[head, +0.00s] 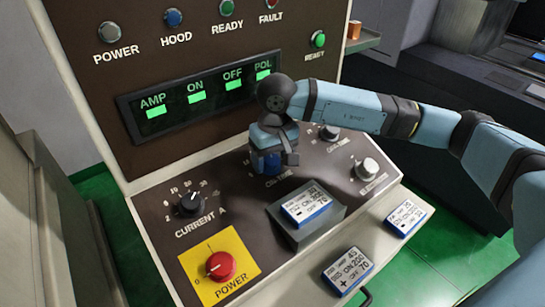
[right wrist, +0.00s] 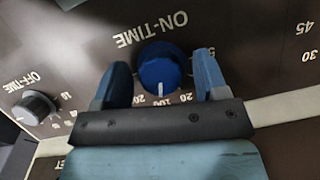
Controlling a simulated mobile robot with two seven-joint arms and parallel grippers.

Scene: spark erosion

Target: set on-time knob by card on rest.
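The blue on-time knob (right wrist: 163,68) sits under an upside-down ON-TIME label in the right wrist view. Its white line points down in that view, towards printed numbers that look like 100. My right gripper (right wrist: 163,84) has one blue finger on each side of the knob, with small gaps showing. In the head view my right gripper (head: 270,160) reaches down to the panel and hides most of the knob. A white card with a blue edge (head: 306,204) lies on the grey rest (head: 308,231); its ON and OFF lines show, but the digits are hard to read. My left gripper is not in view.
Two more cards, one at the front (head: 347,270) and one at the right (head: 409,217), lie on the pale ledge. Off-time knob (head: 329,132), a silver knob (head: 367,168), current knob (head: 190,204) and red power switch (head: 220,265) surround the work area.

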